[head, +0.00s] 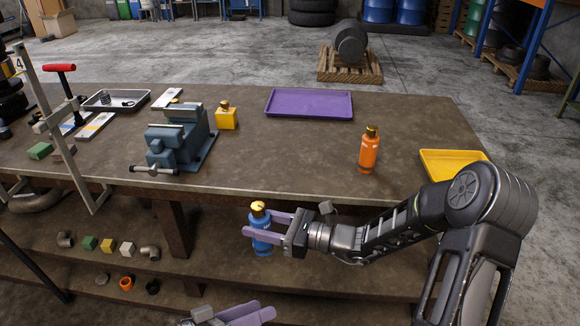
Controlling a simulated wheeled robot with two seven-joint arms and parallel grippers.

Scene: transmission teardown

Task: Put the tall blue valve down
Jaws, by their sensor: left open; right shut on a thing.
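The tall blue valve (261,241), a blue bottle-like body with a yellow top, is upright between the purple fingers of my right gripper (259,226). That gripper is shut on it, and its fingers hide part of the valve's middle. The valve shows in front of the workbench's front edge, against the lower shelf; I cannot tell whether its base touches anything. My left gripper (262,312) is at the bottom edge of the head view, open and partly cut off, below the valve in the picture.
The workbench (290,150) carries a blue-grey vise (177,141), a yellow valve (226,117), an orange valve (368,151), a purple tray (309,103) and a yellow tray (455,164). The bench middle is clear. The lower shelf (200,272) has several small fittings at left.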

